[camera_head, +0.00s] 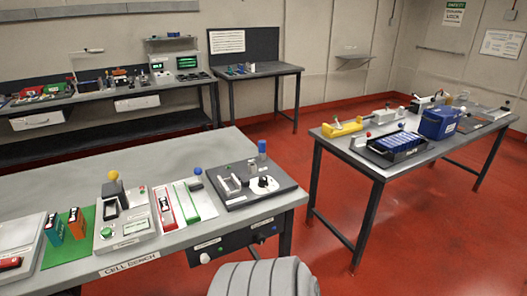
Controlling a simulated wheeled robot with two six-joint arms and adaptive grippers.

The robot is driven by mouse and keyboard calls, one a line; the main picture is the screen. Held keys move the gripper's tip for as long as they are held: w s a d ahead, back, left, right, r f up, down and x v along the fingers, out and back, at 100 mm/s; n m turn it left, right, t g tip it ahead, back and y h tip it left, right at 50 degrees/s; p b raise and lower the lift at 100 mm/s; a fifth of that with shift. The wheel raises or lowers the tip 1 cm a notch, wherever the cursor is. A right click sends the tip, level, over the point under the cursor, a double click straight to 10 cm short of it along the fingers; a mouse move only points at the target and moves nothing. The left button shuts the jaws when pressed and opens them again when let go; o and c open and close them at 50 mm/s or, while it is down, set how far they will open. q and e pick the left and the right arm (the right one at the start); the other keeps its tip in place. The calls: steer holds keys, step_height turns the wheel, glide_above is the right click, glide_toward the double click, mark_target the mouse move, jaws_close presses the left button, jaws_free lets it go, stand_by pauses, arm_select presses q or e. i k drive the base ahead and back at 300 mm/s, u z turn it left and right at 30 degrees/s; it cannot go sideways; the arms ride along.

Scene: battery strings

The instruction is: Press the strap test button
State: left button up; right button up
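Neither of my grippers is in view. No button is clearly labelled as the strap test button at this size. The near bench (232,148), marked "CELL BENCH", carries a grey device (130,242) with a green round button (107,232), a small display and a yellow ball on top. To its right is a dark plate (237,201) with a white dial and black knob (263,184). On the back bench, a unit with a lit green screen (187,62) stands beside another small instrument (160,72); their buttons are too small to tell.
A green mat (62,254) holds teal and orange cells. Red and green strips (183,203) lie beside the grey device. The right table (377,172) carries a blue bin (440,122) and a black tray (374,161). Red floor (330,240) is clear between the tables.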

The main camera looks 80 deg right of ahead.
mark_target(205, 259)
steer(key=z, duration=2.5)
